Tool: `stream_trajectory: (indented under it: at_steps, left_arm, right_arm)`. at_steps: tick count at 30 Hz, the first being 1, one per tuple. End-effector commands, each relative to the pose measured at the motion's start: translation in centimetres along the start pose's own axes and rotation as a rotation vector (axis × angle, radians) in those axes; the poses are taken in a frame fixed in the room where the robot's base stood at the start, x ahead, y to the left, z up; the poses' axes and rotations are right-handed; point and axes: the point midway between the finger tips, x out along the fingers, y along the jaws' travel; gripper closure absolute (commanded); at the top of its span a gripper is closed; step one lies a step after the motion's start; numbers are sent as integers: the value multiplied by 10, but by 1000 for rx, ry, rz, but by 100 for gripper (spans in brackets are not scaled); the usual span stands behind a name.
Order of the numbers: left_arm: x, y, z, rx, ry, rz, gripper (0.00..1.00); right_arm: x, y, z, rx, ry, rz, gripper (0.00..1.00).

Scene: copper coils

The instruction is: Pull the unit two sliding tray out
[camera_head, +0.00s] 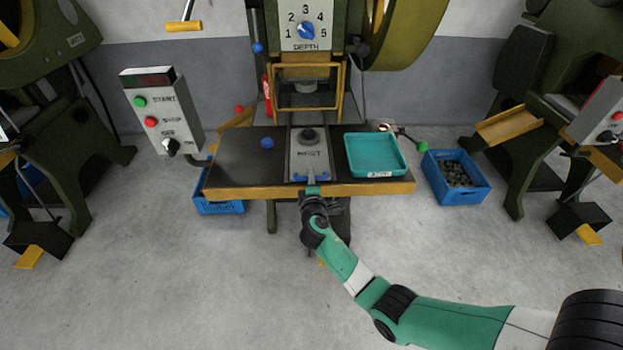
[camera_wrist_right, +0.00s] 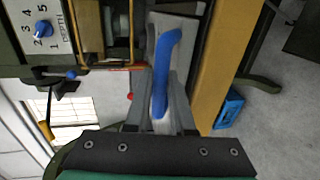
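The sliding tray (camera_head: 309,160), a grey plate marked NEST with a dark round part on it, lies in the middle of the centre press's table. Its blue handle (camera_head: 299,178) is at the table's front edge and shows large in the right wrist view (camera_wrist_right: 164,75). My right gripper (camera_head: 312,184) reaches the handle from the front. In the right wrist view its two grey fingers (camera_wrist_right: 165,105) stand close together with the handle between them, apparently shut on it. My left gripper is not in view.
A teal tray (camera_head: 375,155) sits on the table (camera_head: 240,160) right of the plate. A control box (camera_head: 160,112) stands at the left. Blue crates stand on the floor at right (camera_head: 455,177) and under the table's left end (camera_head: 218,205). The floor in front is clear apart from my arm.

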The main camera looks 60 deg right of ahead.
Motion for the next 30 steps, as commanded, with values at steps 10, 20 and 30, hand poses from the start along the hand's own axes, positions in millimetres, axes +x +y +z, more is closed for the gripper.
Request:
stream_trajectory:
  at_steps: [10,20,30]
  left_arm:
    - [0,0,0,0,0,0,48]
    - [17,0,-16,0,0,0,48]
    - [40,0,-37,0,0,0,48]
  right_arm:
    - [0,0,0,0,-1,-1,50]
    - [-36,4,0,-1,2,-2,50]
    - [-108,4,-1,-2,2,-2,50]
